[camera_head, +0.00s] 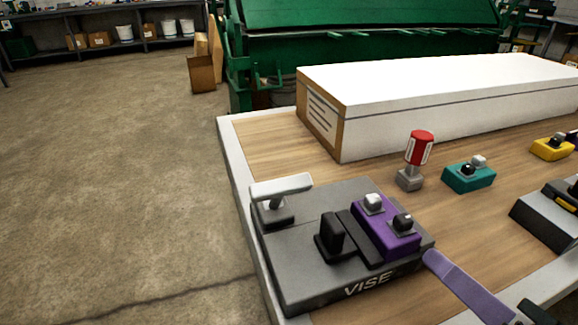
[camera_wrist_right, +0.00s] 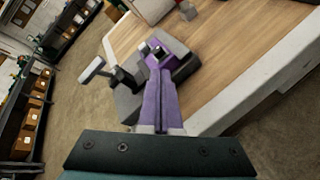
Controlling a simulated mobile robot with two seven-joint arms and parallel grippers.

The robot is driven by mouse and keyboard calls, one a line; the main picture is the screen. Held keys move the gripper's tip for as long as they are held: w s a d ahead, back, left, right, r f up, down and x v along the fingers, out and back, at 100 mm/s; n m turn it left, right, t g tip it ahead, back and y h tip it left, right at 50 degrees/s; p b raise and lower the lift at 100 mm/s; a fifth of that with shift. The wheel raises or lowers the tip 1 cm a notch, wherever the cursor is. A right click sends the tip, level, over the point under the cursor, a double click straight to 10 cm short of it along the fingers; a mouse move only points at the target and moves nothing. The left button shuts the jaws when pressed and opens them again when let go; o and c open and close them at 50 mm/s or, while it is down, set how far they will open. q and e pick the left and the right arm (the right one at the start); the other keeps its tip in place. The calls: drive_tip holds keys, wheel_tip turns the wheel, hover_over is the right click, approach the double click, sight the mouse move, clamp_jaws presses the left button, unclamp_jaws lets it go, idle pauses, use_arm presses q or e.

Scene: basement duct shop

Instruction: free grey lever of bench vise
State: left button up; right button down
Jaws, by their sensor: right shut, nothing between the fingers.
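The bench vise (camera_head: 300,262) is a dark grey block marked VISE at the table's near left corner. Its light grey lever (camera_head: 281,187) is a flat bar on a short post at the vise's far left corner; it also shows in the wrist view (camera_wrist_right: 92,69). A purple block (camera_head: 372,225) with two square buttons sits against the black jaw on the vise. My right gripper (camera_head: 430,258), with long purple fingers, is shut and empty. Its tips are near the vise's right side, across the purple block from the lever; whether they touch is unclear. My left gripper is not in view.
A long white box (camera_head: 430,105) lies at the back of the wooden table (camera_head: 285,150). A red-topped post (camera_head: 419,150), a teal button box (camera_head: 468,178) and a yellow one (camera_head: 551,148) stand right of the vise. Open floor (camera_head: 110,190) lies left.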

drive_tip(key=s+a+n+y, duration=0.3)
drive_tip(key=a+n+y, duration=0.2)
drive_tip(key=n, duration=0.8)
drive_tip(key=shift+a+f+t+b, duration=0.3)
drive_tip(key=shift+a+b, duration=0.05)
drive_tip(key=shift+a, duration=0.85)
drive_tip(key=shift+w, duration=0.2)
drive_tip(key=shift+w+a+f, duration=0.1)
drive_tip(key=shift+w+a, duration=0.05)
drive_tip(key=shift+w, duration=0.1)
approach(281, 200)
drive_tip(key=f, duration=0.1)
drive_tip(key=w+f, duration=0.1)
drive_tip(key=f, duration=0.1)
drive_tip(key=shift+w+a, duration=0.15)
drive_tip(key=shift+a, duration=0.1)
drive_tip(key=shift+w+a+r+p, duration=0.1)
drive_tip(key=shift+w+a+r, duration=0.2)
drive_tip(key=shift+w, duration=0.3)
drive_tip(key=shift+w+a+r+p, duration=0.15)
drive_tip(key=shift+w+a+r, duration=0.15)
drive_tip(key=shift+w, duration=0.3)
drive_tip(key=shift+w+a+r+p, duration=0.1)
drive_tip(key=shift+w+a+r, duration=0.2)
drive_tip(key=shift+w, duration=0.35)
